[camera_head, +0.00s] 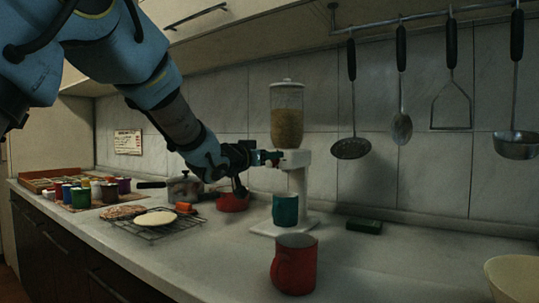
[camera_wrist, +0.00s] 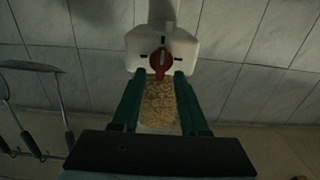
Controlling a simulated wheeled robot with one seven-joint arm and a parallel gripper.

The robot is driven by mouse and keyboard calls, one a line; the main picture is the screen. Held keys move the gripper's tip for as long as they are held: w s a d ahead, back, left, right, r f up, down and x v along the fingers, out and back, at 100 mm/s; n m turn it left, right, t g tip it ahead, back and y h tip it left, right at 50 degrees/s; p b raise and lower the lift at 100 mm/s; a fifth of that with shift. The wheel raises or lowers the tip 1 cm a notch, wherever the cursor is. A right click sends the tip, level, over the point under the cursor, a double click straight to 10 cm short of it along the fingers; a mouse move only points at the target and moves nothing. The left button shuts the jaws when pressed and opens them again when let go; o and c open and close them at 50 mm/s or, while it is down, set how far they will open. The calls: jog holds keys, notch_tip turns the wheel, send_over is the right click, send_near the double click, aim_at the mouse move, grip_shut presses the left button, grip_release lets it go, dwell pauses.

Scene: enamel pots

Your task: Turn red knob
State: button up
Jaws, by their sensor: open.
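The red knob (camera_wrist: 161,58) sits on the front of the white dispenser head (camera_wrist: 190,45) in the wrist view. My gripper (camera_wrist: 160,77) is open, its two green fingers pointing at the dispenser. The knob shows between and just past the fingertips; whether they touch it I cannot tell. In the head view my gripper (camera_head: 270,158) is at the left side of the dispenser head (camera_head: 295,158) and mostly hides the knob. The clear container (camera_head: 287,112) on top holds grain. A teal cup (camera_head: 285,209) stands on the dispenser base below.
A red mug (camera_head: 294,264) stands in front of the dispenser. Behind my arm are a red pot (camera_head: 233,201) and a lidded pot (camera_head: 185,189). A wire rack (camera_head: 160,231) with flat food lies left. Utensils (camera_head: 351,100) hang on the right.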

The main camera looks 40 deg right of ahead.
grip_shut()
jog(key=shift+f, duration=0.1)
dwell(0.3)
